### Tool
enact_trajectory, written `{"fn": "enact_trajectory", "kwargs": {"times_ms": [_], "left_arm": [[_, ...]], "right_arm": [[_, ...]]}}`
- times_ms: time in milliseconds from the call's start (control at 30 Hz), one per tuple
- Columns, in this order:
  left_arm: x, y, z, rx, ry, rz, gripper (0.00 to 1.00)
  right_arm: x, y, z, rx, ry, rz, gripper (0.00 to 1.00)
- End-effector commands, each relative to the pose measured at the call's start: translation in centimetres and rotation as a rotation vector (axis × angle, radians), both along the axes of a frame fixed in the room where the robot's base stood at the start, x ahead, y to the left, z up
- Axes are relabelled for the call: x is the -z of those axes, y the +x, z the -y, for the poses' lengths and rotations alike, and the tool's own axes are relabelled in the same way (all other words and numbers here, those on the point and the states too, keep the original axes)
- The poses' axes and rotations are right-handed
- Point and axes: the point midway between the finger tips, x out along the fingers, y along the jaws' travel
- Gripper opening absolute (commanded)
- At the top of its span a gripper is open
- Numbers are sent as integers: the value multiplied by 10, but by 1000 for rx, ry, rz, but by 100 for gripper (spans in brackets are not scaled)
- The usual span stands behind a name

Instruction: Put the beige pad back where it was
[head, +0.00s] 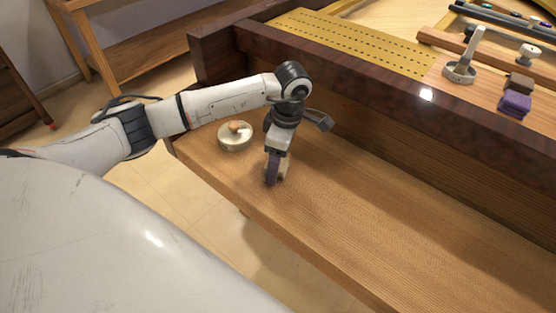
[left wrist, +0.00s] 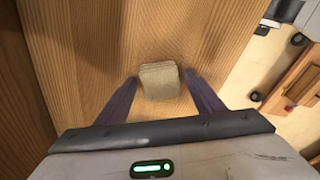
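The beige pad (left wrist: 160,81) is a small squarish block lying on the wooden ledge, seen in the left wrist view. My left gripper (left wrist: 163,90) is open, with one purple finger on each side of the pad and a gap on both sides. In the head view my left gripper (head: 274,178) points down at the wooden ledge (head: 370,215), and it largely hides the pad there. My right gripper is in neither view.
A round pale dish (head: 235,136) with a knob stands on the ledge left of my left gripper. A dark raised rail (head: 400,95) runs behind the ledge. Beyond it are a handled round tool (head: 459,72), a purple block (head: 515,103) and a brown block (head: 520,82). The ledge's right part is clear.

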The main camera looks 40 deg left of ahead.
Motion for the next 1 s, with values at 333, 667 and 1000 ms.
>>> {"fn": "enact_trajectory", "kwargs": {"times_ms": [333, 667, 1000], "left_arm": [[-18, 2, 2, 0, -1, 3, 62], [-87, 4, 9, 0, -1, 3, 62], [-122, 5, 14, 0, -1, 0, 62]], "right_arm": [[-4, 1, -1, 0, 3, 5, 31], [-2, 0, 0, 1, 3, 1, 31], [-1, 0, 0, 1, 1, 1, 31]]}}
